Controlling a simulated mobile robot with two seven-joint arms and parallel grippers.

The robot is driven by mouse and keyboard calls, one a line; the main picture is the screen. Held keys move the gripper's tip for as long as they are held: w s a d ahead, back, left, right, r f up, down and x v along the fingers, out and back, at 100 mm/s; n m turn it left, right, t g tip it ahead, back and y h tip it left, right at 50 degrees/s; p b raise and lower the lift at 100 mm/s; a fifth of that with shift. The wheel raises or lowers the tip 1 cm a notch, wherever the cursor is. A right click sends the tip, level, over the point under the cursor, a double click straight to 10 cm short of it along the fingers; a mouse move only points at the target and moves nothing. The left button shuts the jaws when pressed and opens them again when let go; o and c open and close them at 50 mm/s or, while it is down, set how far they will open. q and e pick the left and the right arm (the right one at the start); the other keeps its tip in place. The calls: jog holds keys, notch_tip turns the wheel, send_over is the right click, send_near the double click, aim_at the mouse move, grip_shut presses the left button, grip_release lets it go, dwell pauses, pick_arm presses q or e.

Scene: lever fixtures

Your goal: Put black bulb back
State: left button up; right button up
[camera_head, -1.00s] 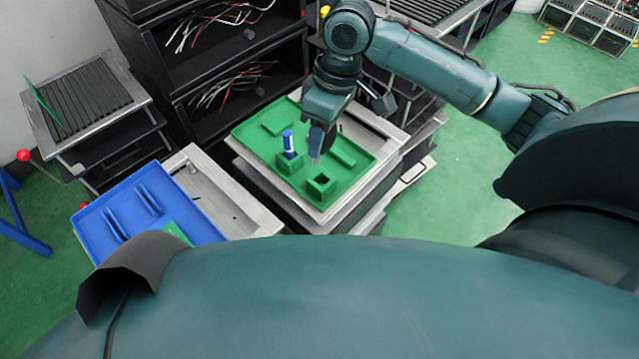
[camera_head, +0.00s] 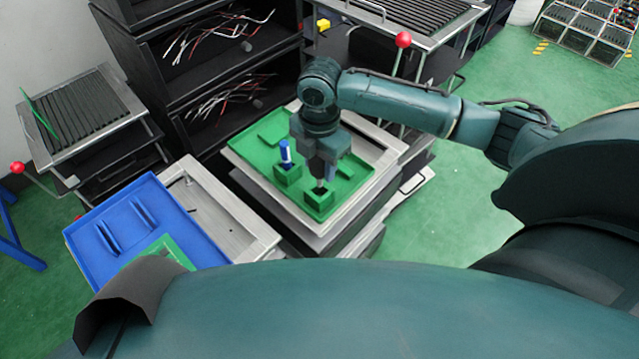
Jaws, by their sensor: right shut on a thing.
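A green tray (camera_head: 249,144) with two raised square holders sits on the metal table. A blue and white bulb (camera_head: 285,152) stands upright in the left holder (camera_head: 287,175). My right gripper (camera_head: 321,178) points straight down over the right holder (camera_head: 318,199). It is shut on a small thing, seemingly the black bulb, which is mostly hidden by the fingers. The lower end of what it holds is at or just above the holder's opening; I cannot tell whether it is inside. My left gripper is not in view.
A blue tray (camera_head: 165,212) lies on a metal table to the left, with a green piece at its lower edge. Black shelves (camera_head: 190,75) with loose wires stand behind. A red ball-ended lever (camera_head: 403,40) stands behind my right arm.

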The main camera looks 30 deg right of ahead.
notch_tip(320, 180, down, 6)
jog(key=shift+r+b, duration=0.1)
jog(key=shift+b, duration=0.25)
jog(key=o, duration=0.7)
